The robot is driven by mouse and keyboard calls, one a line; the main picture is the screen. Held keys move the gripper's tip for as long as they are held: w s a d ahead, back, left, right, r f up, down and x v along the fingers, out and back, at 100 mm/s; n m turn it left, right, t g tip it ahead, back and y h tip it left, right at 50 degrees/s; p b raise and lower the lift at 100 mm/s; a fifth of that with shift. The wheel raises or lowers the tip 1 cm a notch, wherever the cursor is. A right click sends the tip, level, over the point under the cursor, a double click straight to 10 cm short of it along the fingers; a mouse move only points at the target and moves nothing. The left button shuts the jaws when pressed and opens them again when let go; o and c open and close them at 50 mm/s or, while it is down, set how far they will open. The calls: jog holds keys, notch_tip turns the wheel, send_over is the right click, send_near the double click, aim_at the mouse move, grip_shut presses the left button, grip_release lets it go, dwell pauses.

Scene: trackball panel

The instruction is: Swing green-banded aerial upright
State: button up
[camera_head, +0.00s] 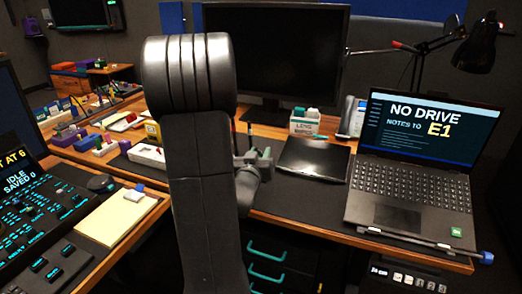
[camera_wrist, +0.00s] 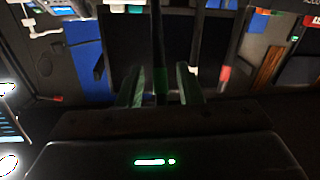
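The green-banded aerial (camera_wrist: 157,40) is a thin dark rod in the wrist view, with a green band low on it. It runs up the picture between the two fingers of my gripper (camera_wrist: 160,82). The fingers are pale green and stand apart, with a gap on each side of the rod. A dark device with a small green light (camera_wrist: 150,161) fills the bottom of the wrist view. In the head view my gripper (camera_head: 258,156) is beside the black tablet, and my arm hides much there. I cannot tell the aerial's true tilt.
A tablet (camera_head: 314,160), an open laptop (camera_head: 410,190) and a labelled lens box (camera_head: 304,124) stand right of my gripper. A large monitor (camera_head: 280,55) is behind. In the wrist view a red mark (camera_wrist: 225,73) shows just right of the fingers.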

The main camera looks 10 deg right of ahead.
jog(key=shift+x, duration=1.2)
grip_shut()
jog(key=shift+r+p, duration=0.15)
jog(key=shift+p, duration=0.15)
